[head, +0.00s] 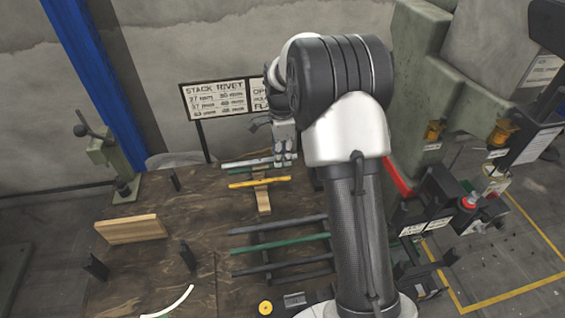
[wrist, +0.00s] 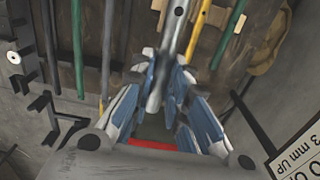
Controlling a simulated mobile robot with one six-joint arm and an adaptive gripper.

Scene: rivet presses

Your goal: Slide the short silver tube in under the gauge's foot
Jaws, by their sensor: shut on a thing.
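My gripper (head: 285,152) is shut on a silver tube (head: 245,162) above the far part of the brown table. The tube sticks out to the left of the fingers, roughly level. In the wrist view the blue-and-white fingers (wrist: 165,85) close around the silver tube (wrist: 178,32), which runs up out of the frame. A green stand with a lever and dark knob (head: 108,152) stands at the table's far left, its foot (head: 127,190) on the tabletop. It looks like the gauge, but I cannot be sure. My gripper is well to its right.
A yellow tube (head: 259,182) lies over a wooden support nearer than the silver one. Dark and green tubes (head: 280,240) lie in front. A wooden block (head: 130,229) and dark brackets (head: 95,265) stand at left. A sign (head: 215,98) stands behind. My arm hides the table's right side.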

